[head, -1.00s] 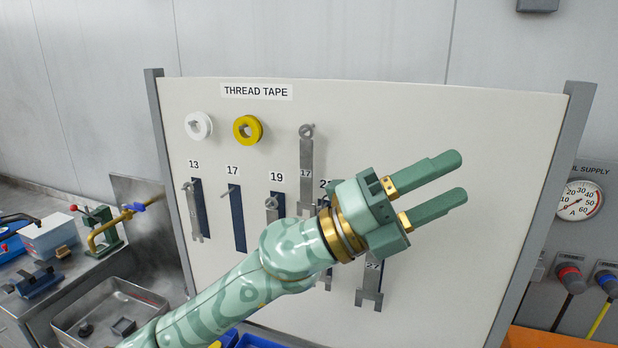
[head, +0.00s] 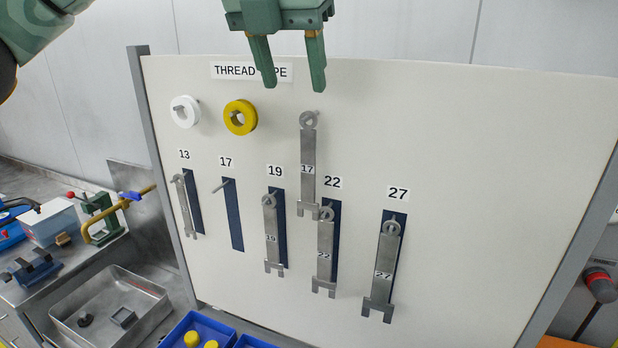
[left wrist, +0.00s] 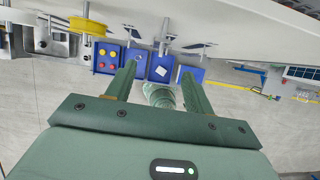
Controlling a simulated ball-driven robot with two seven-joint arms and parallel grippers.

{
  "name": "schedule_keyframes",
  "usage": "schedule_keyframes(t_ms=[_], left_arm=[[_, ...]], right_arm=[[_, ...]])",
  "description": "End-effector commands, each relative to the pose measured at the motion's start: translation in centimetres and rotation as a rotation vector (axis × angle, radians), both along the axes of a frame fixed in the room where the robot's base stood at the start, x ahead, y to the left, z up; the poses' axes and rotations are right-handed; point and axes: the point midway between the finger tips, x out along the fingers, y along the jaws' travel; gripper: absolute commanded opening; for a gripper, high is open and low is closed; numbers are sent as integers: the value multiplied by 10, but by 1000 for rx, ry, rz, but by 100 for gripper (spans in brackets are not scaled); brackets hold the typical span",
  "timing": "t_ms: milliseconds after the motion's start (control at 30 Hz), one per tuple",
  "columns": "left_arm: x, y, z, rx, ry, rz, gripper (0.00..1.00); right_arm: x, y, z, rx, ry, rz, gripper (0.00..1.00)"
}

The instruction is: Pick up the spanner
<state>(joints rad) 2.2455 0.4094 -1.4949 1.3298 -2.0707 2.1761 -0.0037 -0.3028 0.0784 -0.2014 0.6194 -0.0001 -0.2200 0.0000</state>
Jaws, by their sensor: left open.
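A grey spanner marked 17 (head: 308,150) hangs upright from a peg on the white board, right of the yellow tape roll. Other spanners hang lower over dark blue outlines: under label 13 (head: 182,205), 19 (head: 271,225), 22 (head: 325,245) and 27 (head: 384,265). The peg and blue outline under label 17 (head: 233,218) hold no spanner. My left gripper (head: 292,88) is open and empty, fingers pointing down, above the spanner marked 17 and apart from it. The left wrist view shows its two spread fingers (left wrist: 158,69) with nothing held. My right gripper is out of view.
A white roll (head: 185,112) and a yellow roll (head: 240,118) of thread tape hang on the board (head: 480,180). Blue bins (head: 205,325) stand below it. A metal sink (head: 110,308) and bench with a vise are at left. The board's right half is bare.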

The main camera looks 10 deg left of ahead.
Motion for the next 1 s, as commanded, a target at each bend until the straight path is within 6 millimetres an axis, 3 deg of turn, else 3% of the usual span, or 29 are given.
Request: schedule_keyframes(t_ms=[33, 200, 433, 700, 967, 1000], left_arm=[[5, -1, -14, 0, 4, -3, 53], [18, -5, -44, -1, 2, -4, 53], [26, -7, -61, -2, 2, -4, 53], [43, -10, -98, -4, 2, -4, 53], [45, -10, -103, -4, 0, -5, 53], [45, -10, -103, -4, 0, -5, 47]], right_arm=[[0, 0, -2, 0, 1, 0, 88], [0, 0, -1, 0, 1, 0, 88], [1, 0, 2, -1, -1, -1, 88], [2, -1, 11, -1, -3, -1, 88], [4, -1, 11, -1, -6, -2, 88], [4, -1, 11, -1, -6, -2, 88]])
